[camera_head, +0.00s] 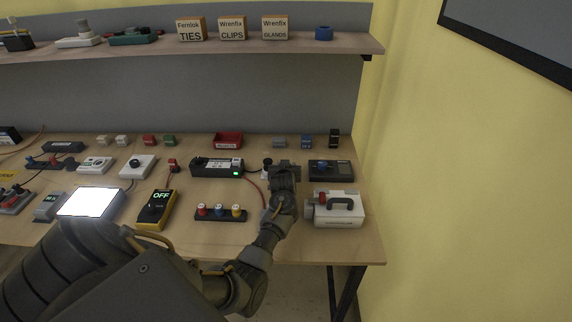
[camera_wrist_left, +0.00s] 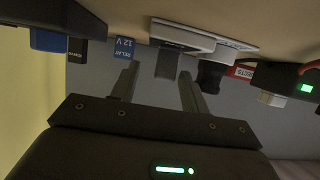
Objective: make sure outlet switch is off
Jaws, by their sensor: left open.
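My left gripper (camera_head: 285,166) reaches over the workbench from the left, and it hides much of what lies under it in the head view. In the left wrist view my left gripper (camera_wrist_left: 158,72) has two fingers apart with nothing held between them. That view is upside down. A low white box (camera_wrist_left: 228,40), which looks like the outlet, lies just beyond the fingertips, with a dark inset face (camera_wrist_left: 183,45) on one side. A black plug (camera_wrist_left: 210,75) stands at its other side; the plug (camera_head: 267,162) also shows left of the gripper. The switch position cannot be read. My right gripper is not in view.
A black power unit (camera_head: 217,167) with a green light stands left of the gripper. A dark device (camera_head: 331,171) and a white case with handle (camera_head: 338,208) stand to the right.

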